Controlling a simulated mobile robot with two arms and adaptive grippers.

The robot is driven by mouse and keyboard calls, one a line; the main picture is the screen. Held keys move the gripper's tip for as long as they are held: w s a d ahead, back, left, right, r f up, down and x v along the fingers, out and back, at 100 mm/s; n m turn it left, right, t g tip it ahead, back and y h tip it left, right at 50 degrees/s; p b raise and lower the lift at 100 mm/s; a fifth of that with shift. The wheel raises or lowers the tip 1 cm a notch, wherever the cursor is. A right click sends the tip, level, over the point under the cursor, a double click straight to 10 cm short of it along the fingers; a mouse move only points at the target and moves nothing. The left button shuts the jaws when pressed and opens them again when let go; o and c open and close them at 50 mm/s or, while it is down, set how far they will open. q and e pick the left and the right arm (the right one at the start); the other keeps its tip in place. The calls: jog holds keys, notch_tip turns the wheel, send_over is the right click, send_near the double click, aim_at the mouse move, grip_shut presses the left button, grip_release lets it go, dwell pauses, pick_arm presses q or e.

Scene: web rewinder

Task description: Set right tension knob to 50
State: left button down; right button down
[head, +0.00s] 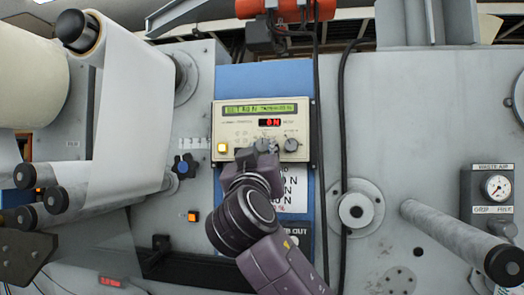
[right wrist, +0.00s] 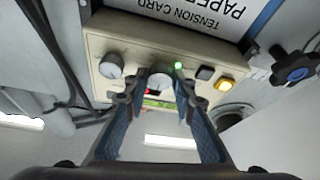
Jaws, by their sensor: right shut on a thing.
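The cream control panel (head: 240,113) is mounted on a blue plate, with a green text display and a red readout (head: 269,122) that seems to show 0 N. It has two grey knobs side by side. My right gripper (head: 262,154) is at the left one and partly hides it. In the right wrist view, turned upside down, this knob (right wrist: 160,81) sits between the fingertips of my right gripper (right wrist: 157,96), which is shut on it. The other knob (head: 291,145) is free, beside the gripper; it also shows in the wrist view (right wrist: 111,66). My left gripper is out of view.
A lit yellow button (head: 222,148) is at the panel's lower left. A blue handwheel knob (head: 184,166) is further left, near the web roll (head: 130,100). A black cable (head: 343,130) hangs right of the panel. A roller (head: 455,235) juts out at right, below a gauge (head: 497,187).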

jog(key=n+y+b, duration=0.1)
jog(key=n, duration=0.2)
jog(key=shift+d+y, duration=0.1)
jog(key=shift+y, duration=0.2)
jog(key=shift+r+n+g+y, duration=0.15)
jog(key=shift+n+y, duration=0.25)
jog(key=shift+n, duration=0.55)
jog(key=shift+f+n+g+y, duration=0.15)
jog(key=shift+n+y, duration=0.25)
jog(key=shift+n, duration=0.55)
jog(key=c, duration=1.6)
grip_release()
jog(key=shift+r, duration=0.1)
jog(key=shift+s, duration=0.1)
jog(key=v, duration=1.2)
